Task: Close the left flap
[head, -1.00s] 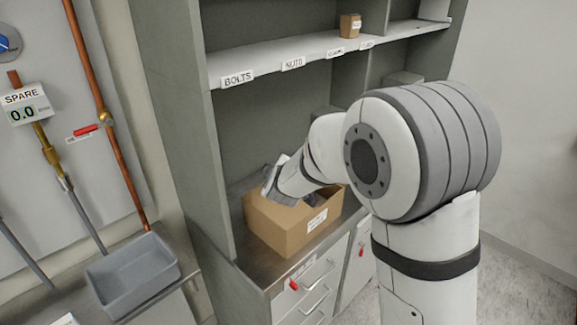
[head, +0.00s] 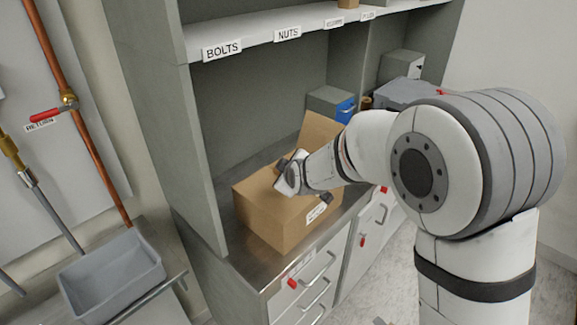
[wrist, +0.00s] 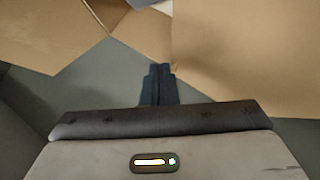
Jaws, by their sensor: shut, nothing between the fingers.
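A brown cardboard box (head: 275,222) with a white label stands on the metal counter in the head view. One flap (head: 318,132) stands up at its back right. A flat tan panel (head: 256,190) shows at the left of its top; I cannot tell for sure whether this is the left flap lying closed. My gripper (wrist: 158,72) is shut and empty, over the top of the box. Cardboard panels (wrist: 240,55) lie around the fingertips in the wrist view. My wrist hides part of the box top, and contact is unclear.
The upright shelf side (head: 165,130) rises close to the left of the box, with the labelled shelf (head: 265,45) above. A grey container with blue (head: 330,103) stands behind the box. A grey tray (head: 112,275) sits at the lower left.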

